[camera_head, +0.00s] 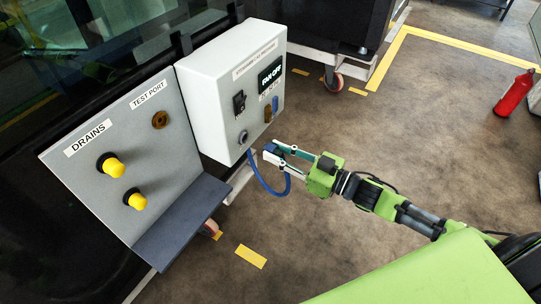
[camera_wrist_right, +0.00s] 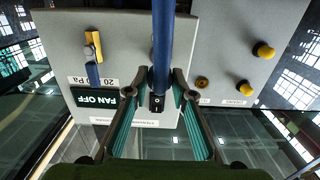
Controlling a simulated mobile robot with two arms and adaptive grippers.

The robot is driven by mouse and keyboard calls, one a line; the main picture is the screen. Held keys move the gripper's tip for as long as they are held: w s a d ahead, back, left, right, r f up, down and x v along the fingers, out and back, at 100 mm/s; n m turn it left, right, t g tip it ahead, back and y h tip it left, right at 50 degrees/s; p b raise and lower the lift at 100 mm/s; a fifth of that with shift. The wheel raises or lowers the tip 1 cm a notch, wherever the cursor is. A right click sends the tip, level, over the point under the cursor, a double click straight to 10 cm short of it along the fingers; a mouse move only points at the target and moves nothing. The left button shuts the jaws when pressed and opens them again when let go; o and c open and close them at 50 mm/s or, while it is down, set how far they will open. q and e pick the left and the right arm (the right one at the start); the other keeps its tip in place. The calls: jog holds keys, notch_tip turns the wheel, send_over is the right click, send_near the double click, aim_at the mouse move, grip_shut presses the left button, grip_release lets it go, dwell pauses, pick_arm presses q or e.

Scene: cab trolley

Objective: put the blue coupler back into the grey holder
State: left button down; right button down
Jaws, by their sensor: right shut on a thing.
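My right gripper (camera_head: 270,150) is shut on the blue coupler (camera_head: 272,148), a little in front of the white box's lower right edge. The fingers hide much of the coupler. A blue hose (camera_head: 267,187) loops between the gripper and the lower face of the box. In the right wrist view, a blue shaft (camera_wrist_right: 163,45) runs down between the fingers of the right gripper (camera_wrist_right: 160,92). A round grey fitting (camera_head: 243,137) sits low on the box face; I cannot tell whether it is the grey holder. My left gripper is not in view.
A grey panel (camera_head: 85,175) with yellow knobs and a dark ledge (camera_head: 182,225) stands left. A red extinguisher (camera_head: 513,94) stands far right. Open floor lies between.

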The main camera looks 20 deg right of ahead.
aim_at(264, 147)
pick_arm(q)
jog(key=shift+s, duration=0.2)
pick_arm(e)
jog(key=shift+w+a, duration=0.3)
jog(key=shift+w, duration=0.05)
pick_arm(q)
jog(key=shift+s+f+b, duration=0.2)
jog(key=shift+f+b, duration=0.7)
jog(key=shift+b, duration=0.05)
pick_arm(e)
jog(key=shift+x, duration=2.45)
pick_arm(q)
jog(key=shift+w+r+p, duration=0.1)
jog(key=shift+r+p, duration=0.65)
jog(key=shift+p, duration=0.05)
pick_arm(e)
jog(key=shift+r, duration=0.1)
jog(key=shift+w+a, duration=0.35)
jog(key=c, duration=1.6)
grip_release()
jog(key=shift+c, duration=0.2)
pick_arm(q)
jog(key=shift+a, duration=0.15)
pick_arm(e)
jog(key=shift+s+d, duration=0.1)
jog(key=v, duration=1.1)
jog(key=shift+s+d, duration=0.2)
jog(key=shift+s, duration=0.15)
